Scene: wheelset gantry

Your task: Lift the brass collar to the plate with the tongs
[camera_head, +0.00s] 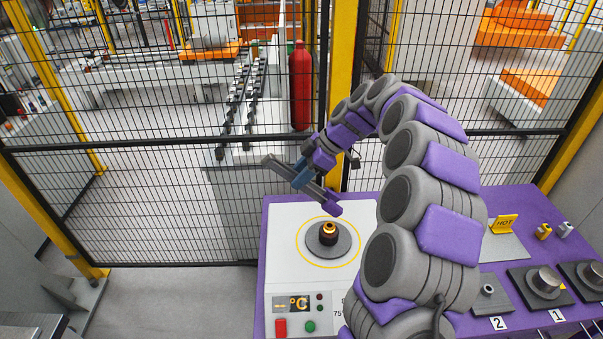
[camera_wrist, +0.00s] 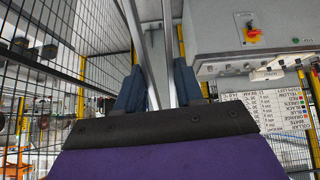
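The brass collar (camera_head: 329,228) is a small gold ring on top of a dark post, on a grey disc inside the yellow circle of the white heater top (camera_head: 285,222). My gripper (camera_head: 299,173) has blue fingers and is shut on the grey tongs (camera_head: 316,192). In the wrist view, the tongs (camera_wrist: 135,38) run up as two bars between the fingers of my gripper (camera_wrist: 158,85). The collar is out of that view. The grey plate (camera_head: 508,247) carries a yellow HOT sign.
The purple bench holds a control panel (camera_head: 303,313) with a °C display and red and green buttons. Numbered stations with metal parts (camera_head: 545,282) are at the right. A mesh fence (camera_head: 130,190) and a red cylinder (camera_head: 300,88) stand behind. My arm hides the bench middle.

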